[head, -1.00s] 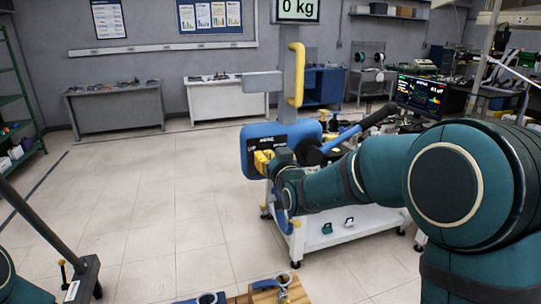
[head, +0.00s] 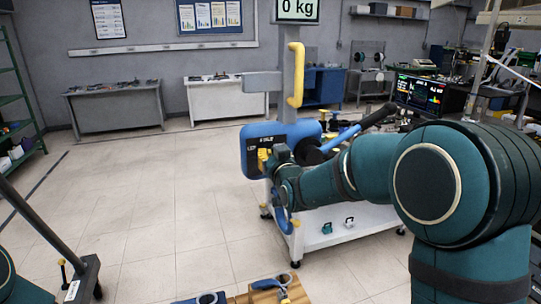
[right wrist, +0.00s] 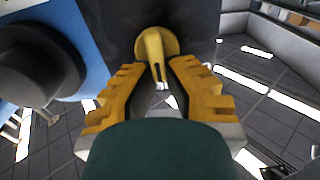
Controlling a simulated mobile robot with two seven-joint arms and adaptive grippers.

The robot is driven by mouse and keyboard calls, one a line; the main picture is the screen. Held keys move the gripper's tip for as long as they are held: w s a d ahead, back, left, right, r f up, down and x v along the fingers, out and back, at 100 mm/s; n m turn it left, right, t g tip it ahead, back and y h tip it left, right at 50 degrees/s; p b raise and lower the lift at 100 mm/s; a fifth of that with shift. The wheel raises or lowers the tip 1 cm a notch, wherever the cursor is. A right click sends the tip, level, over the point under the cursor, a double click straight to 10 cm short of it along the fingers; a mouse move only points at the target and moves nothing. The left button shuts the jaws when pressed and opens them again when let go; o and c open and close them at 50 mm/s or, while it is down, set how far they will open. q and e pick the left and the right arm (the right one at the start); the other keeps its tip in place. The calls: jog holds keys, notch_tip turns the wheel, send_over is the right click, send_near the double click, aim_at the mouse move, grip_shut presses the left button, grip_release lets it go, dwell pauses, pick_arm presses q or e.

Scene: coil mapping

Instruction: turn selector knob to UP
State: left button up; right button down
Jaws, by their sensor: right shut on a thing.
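The blue control box (head: 249,165) with a dark face and white lettering stands on the machine in the head view. The selector knob (right wrist: 154,48) is yellow, with a round base and a narrow lever, in the right wrist view. My right gripper (head: 264,158) is at the box's front. In the right wrist view its yellow stepped fingers (right wrist: 158,85) lie on either side of the knob's lever, shut on it. In the head view my gripper and wrist hide the knob, and its exact setting cannot be read. My left gripper is out of view.
A large black round part (right wrist: 40,65) sits on the blue surface left of the knob. A yellow handle (head: 296,75) rises above the box. The white machine base (head: 335,240) stands on wheels. A wooden block (head: 270,296) lies at the bottom. Open tiled floor is left.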

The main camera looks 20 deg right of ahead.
jog(key=shift+n, duration=0.3)
jog(key=shift+a+n+b, duration=0.1)
jog(key=shift+n+b, duration=0.4)
jog(key=shift+a+f+n+b, duration=0.15)
jog(key=shift+n+b, duration=0.1)
jog(key=shift+n, duration=0.8)
jog(key=shift+a+r+n+b, duration=0.1)
jog(key=shift+a+n+b, duration=0.1)
jog(key=shift+n, duration=0.8)
jog(key=shift+a+f+n+b, duration=0.1)
jog(key=shift+n+b, duration=0.15)
jog(key=shift+n, duration=0.8)
jog(key=c, duration=1)
grip_release()
